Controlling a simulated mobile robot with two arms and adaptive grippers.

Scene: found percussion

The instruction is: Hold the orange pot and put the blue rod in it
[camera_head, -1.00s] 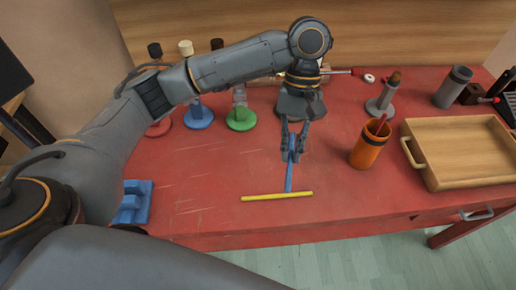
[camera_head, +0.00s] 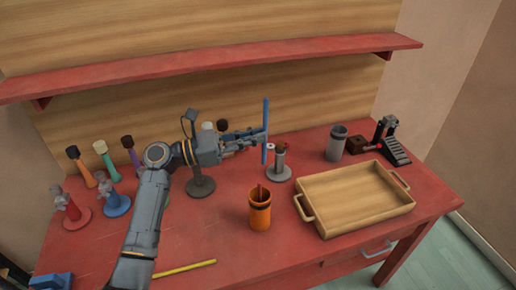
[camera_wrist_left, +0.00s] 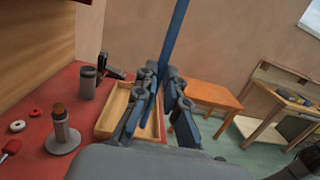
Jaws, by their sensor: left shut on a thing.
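My left gripper (camera_head: 255,137) is shut on the blue rod (camera_head: 266,112) and holds it upright in the air, above the back part of the red table. In the left wrist view the rod (camera_wrist_left: 176,36) runs up from between the fingers (camera_wrist_left: 160,90). The orange pot (camera_head: 260,214) stands upright on the table, in front of and below the gripper, apart from the rod. A reddish stick (camera_head: 260,192) pokes out of it. The pot is not in the left wrist view.
A wooden tray (camera_head: 325,224) lies right of the pot. A grey stand (camera_head: 278,172) is behind the pot and a grey cup (camera_head: 337,145) stands farther right. A yellow stick (camera_head: 185,268) lies near the front. A red shelf (camera_head: 200,66) spans the back wall.

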